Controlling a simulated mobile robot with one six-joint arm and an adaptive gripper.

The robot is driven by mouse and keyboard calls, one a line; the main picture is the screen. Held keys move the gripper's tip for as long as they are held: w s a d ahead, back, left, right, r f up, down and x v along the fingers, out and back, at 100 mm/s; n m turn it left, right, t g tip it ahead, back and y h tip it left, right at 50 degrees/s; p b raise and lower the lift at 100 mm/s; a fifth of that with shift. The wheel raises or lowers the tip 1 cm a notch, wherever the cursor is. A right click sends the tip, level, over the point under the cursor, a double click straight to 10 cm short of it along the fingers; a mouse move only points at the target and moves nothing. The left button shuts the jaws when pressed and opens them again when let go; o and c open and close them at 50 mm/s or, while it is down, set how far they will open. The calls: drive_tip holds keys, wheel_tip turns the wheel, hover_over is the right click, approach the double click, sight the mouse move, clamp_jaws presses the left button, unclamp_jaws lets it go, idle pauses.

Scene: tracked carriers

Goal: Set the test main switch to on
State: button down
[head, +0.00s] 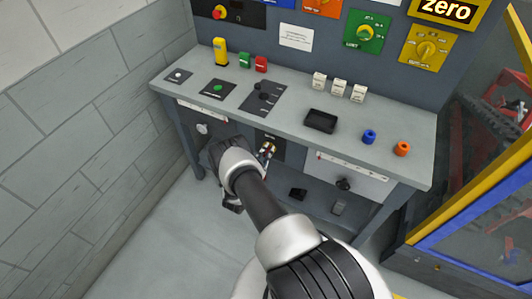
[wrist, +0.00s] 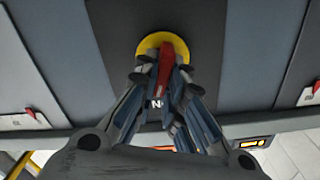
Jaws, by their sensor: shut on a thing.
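The main switch has a red handle (wrist: 166,58) on a round yellow plate (wrist: 147,43), set on a dark panel (wrist: 120,20) in the wrist view. In the head view its dark panel (head: 278,152) is on the front of the bench, below the top; the handle there is mostly hidden by my gripper. My gripper (head: 268,151) reaches the front of this panel. In the wrist view my gripper (wrist: 165,75) is shut on the red handle, one finger on each side. The handle looks roughly upright in that view. White lettering beside it is partly covered; an "N" shows.
The grey bench top (head: 215,105) above carries a black tray (head: 320,121), a blue knob (head: 369,136) and an orange knob (head: 402,148). A white drawer front (head: 365,186) with a black knob is to the right. A wall stands at left; open floor lies in front.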

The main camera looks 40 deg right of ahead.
drive_tip(key=m, duration=0.3)
drive_tip(key=shift+s+f+m+b, duration=0.15)
drive_tip(key=shift+m+b, duration=0.15)
drive_tip(key=shift+b, duration=0.05)
drive_tip(key=m, duration=0.3)
drive_tip(key=shift+s+d+f+m, duration=0.1)
drive_tip(key=shift+m, duration=0.2)
drive_tip(key=m, duration=0.4)
drive_tip(key=m+b, duration=0.1)
drive_tip(key=m, duration=0.1)
drive_tip(key=shift+s+f, duration=0.1)
drive_tip(key=shift+f, duration=0.2)
drive_tip(key=shift+m, duration=0.4)
drive_tip(key=c, duration=1.7)
unclamp_jaws()
drive_tip(key=v, duration=1.2)
